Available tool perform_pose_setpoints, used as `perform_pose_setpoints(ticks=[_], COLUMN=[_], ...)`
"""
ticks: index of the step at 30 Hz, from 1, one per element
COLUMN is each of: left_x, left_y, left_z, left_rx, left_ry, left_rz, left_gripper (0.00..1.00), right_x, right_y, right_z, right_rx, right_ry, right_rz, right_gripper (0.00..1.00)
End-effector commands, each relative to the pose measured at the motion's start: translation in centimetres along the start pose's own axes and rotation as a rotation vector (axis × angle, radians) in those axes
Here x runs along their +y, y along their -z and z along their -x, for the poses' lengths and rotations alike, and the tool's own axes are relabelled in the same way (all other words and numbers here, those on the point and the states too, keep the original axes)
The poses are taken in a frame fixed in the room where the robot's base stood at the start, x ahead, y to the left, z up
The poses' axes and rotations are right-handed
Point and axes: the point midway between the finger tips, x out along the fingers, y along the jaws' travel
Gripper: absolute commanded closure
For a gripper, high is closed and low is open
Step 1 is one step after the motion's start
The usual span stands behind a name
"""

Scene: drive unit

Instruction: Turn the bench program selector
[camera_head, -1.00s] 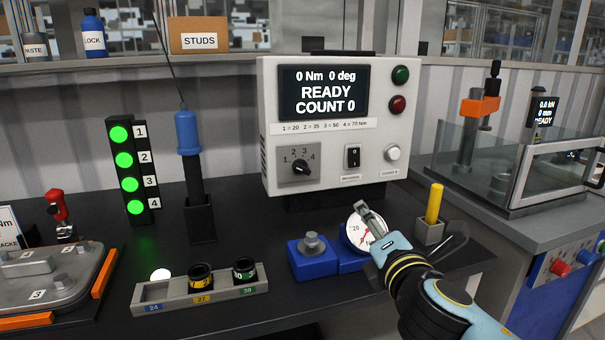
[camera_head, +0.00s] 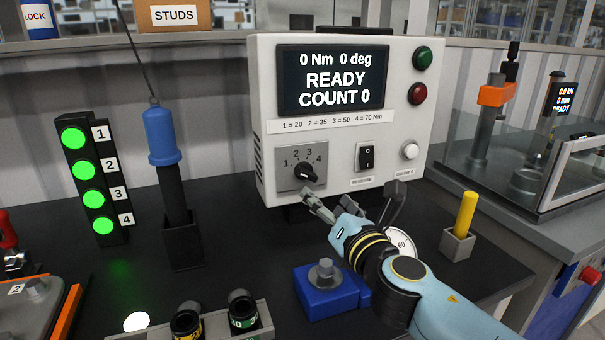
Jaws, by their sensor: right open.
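The program selector (camera_head: 306,173) is a black knob on a grey plate marked 1 to 4, at the lower left of the white bench controller (camera_head: 430,110). I cannot tell for sure which number it points to. The controller's screen (camera_head: 333,80) reads 0 Nm, 0 deg, READY, COUNT 0. My right gripper (camera_head: 352,200) is open and empty, its fingers spread wide. My left gripper is not in view.
A rocker switch (camera_head: 367,158), a white button (camera_head: 409,151), a green button (camera_head: 422,57) and a red button (camera_head: 418,93) are right of the selector. A blue-handled tool (camera_head: 162,135) stands left.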

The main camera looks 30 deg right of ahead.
Motion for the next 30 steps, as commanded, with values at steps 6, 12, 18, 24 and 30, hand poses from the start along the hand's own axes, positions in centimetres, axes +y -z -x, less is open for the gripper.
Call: perform_pose_setpoints(ticks=[6,12,18,24,30], left_x=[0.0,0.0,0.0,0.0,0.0], left_y=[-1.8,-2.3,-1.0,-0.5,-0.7], left_z=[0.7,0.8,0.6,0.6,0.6], left_rx=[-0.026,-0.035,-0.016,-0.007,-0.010], left_ry=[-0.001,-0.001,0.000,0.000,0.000], left_rz=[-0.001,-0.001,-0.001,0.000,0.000], left_gripper=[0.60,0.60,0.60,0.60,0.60], right_x=[0.1,0.1,0.0,0.0,0.0], right_y=[-0.3,-0.2,-0.1,-0.1,-0.1], right_z=[-4.0,-7.7,-9.8,-10.2,-10.2], right_rx=[-0.004,-0.002,-0.001,-0.001,-0.001], right_ry=[-0.001,0.000,0.000,0.001,0.000], right_rz=[-0.001,-0.001,-0.002,-0.002,-0.002], right_gripper=[0.33,0.33,0.33,0.33,0.42])
